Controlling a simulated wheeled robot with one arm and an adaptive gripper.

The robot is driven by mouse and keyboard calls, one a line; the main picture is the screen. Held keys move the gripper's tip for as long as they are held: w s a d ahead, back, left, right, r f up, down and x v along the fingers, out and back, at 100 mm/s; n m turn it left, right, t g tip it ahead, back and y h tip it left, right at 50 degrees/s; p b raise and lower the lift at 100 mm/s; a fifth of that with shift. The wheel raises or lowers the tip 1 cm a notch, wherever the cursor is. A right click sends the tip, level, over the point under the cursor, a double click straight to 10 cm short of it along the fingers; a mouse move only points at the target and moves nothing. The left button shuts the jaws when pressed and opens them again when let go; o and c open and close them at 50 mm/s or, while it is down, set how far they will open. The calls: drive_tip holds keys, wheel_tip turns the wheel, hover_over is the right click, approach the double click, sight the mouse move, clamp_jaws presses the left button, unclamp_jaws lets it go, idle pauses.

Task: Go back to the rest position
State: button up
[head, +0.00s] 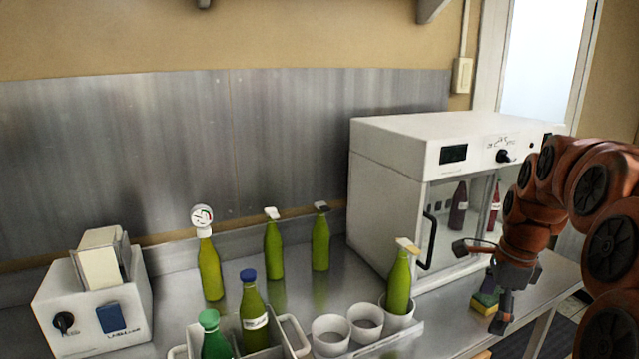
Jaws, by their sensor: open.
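My gripper (481,285) is at the right, in front of the white cabinet (385,195). Its two dark fingers are spread apart and nothing shows between them. It hangs from my orange arm, above the counter's right part. A small yellow and green sponge (485,303) lies on the counter just behind the lower finger and is partly hidden. A green bottle with a tan top (399,285) stands in the right cup of a white cup holder, to the left of my gripper and apart from it.
Two empty white cups (331,333) (365,322) sit in the holder. A grey caddy (285,346) holds blue-capped and green-capped bottles. Several green bottles, one with a gauge (202,216), stand behind. A white device (95,300) is at left. The cabinet holds dark and red bottles.

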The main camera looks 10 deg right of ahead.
drive_tip(key=s+a+n+g+p, duration=0.1)
drive_tip(key=s+a+n, duration=0.3)
drive_tip(key=a+n, duration=0.3)
drive_tip(key=s+a+n, duration=0.4)
drive_tip(key=s+a, duration=0.1)
drive_tip(key=a, duration=0.3)
drive_tip(key=s+a+f+n, duration=0.2)
drive_tip(key=s+a+n, duration=0.1)
drive_tip(key=s+n, duration=0.3)
drive_tip(key=s+a+f+n+g+h+p, duration=0.1)
drive_tip(key=s+a+f+n, duration=0.2)
drive_tip(key=s+n, duration=0.3)
drive_tip(key=s+a, duration=0.1)
drive_tip(key=s, duration=0.1)
drive_tip(key=shift+s+a+g, duration=0.2)
drive_tip(key=shift+s+g, duration=0.1)
drive_tip(key=shift+f, duration=0.1)
